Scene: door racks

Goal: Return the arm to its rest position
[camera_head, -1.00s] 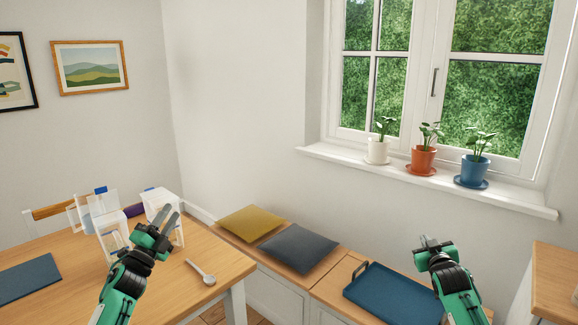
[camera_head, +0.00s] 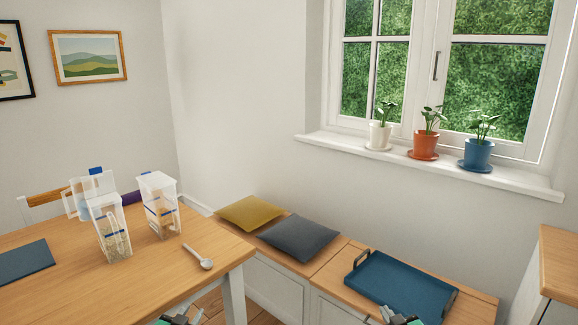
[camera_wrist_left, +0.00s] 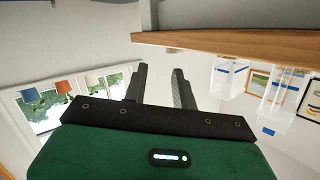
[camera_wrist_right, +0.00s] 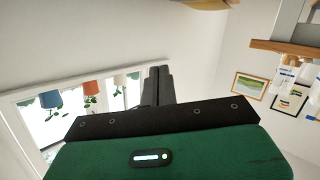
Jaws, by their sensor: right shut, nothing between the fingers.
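My left gripper (camera_head: 182,318) shows only at the bottom edge of the head view, low beside the wooden table. In the left wrist view its two fingers (camera_wrist_left: 160,85) stand apart with nothing between them. My right gripper (camera_head: 398,316) shows at the bottom edge of the head view, in front of the blue tray. In the right wrist view its fingers (camera_wrist_right: 160,85) are together and empty. Most of both arms is out of the head view.
The wooden table (camera_head: 150,285) holds clear containers (camera_head: 112,235) and a spoon (camera_head: 200,258). A blue tray (camera_head: 400,285) and two cushions (camera_head: 298,238) lie on the bench. Several potted plants (camera_head: 425,146) stand on the sill. A wooden cabinet (camera_head: 560,262) stands at right.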

